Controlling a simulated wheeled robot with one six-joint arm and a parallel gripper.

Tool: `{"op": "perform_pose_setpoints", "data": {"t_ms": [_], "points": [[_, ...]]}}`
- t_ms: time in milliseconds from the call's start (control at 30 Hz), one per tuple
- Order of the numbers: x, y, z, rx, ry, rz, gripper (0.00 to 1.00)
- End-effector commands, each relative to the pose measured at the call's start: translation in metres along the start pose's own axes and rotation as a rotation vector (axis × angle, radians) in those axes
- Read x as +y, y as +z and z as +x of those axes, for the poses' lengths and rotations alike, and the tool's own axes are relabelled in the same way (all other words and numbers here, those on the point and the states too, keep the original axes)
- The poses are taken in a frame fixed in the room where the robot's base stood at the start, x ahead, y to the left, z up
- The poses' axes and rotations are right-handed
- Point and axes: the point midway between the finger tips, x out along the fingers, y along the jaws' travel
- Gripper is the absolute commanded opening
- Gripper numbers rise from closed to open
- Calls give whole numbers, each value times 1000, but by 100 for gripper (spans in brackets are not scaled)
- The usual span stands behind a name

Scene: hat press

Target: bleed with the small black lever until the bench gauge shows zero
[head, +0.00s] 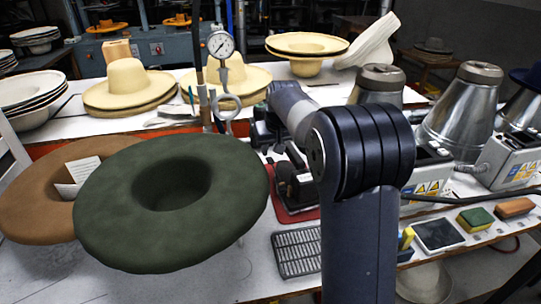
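The bench gauge (221,45) is a round white dial on a thin upright stem at the back of the bench. Its needle is too small to read with certainty. I cannot make out the small black lever for sure; dark parts near the gauge's stem run together with my wrist. My arm reaches from the front right toward the bench behind the green hat. My gripper (257,133) is a dark shape at the arm's far end, right of the gauge stem. Its fingers are too small and too hidden to tell open from shut.
A green felt hat (225,210) and a brown one (30,213) fill the front left. A black device (294,187) sits on a red mat. Straw hats (127,82) stand behind. Metal cones (462,112), grey boxes (511,160) and a tablet (438,235) crowd the right.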

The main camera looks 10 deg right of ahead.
Motion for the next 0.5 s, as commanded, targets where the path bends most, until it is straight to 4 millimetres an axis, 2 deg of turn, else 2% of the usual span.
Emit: {"op": "perform_pose_setpoints", "data": {"t_ms": [100, 200, 500], "points": [[0, 1, 20, -2, -1, 0, 28], [0, 1, 29, -1, 0, 0, 28], [0, 0, 36, 1, 0, 0, 28]]}}
